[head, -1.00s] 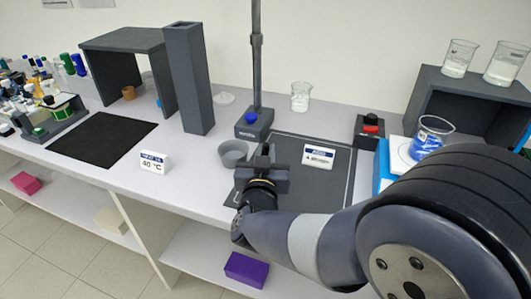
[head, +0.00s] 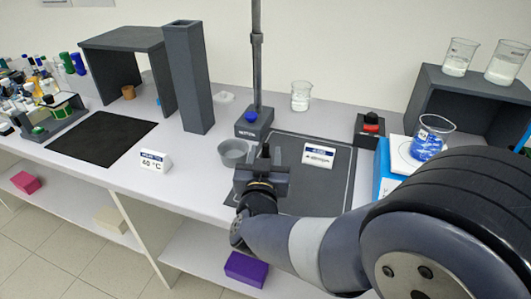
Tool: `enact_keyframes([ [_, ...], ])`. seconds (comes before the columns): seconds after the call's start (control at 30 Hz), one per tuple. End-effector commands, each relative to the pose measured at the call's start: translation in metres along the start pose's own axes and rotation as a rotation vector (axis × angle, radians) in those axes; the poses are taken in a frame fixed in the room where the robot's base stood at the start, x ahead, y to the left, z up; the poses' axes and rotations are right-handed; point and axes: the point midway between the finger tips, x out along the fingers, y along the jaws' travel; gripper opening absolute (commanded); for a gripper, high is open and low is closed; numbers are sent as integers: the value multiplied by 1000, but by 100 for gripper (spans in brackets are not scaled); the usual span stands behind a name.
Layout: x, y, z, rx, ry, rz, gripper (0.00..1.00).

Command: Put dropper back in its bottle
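My gripper (head: 264,158) is over the dark mat (head: 315,190) in the middle of the bench, just right of a small grey cup (head: 233,152). I see it from behind, so its fingertips and anything between them are hidden. I cannot make out a dropper for certain. Many small bottles and vials (head: 30,78) crowd the far left of the bench, too small to tell which one belongs to a dropper.
A stand with a tall pole (head: 257,60) rises behind the mat. A white label block (head: 318,155) sits on the mat. A beaker of blue liquid (head: 430,140) stands at right, near a red-button box (head: 370,128). A tall grey column (head: 190,80) and a black mat (head: 100,138) are at left.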

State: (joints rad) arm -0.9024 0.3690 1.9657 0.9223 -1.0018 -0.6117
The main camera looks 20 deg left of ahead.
Motion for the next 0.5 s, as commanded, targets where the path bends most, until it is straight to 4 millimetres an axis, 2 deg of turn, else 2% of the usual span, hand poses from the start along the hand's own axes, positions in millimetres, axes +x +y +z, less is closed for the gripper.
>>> enact_keyframes([
  [0.3, -61, -2, 0, 0, 1, -6, 40],
  [0.5, -88, -1, 0, 0, 1, -5, 40],
])
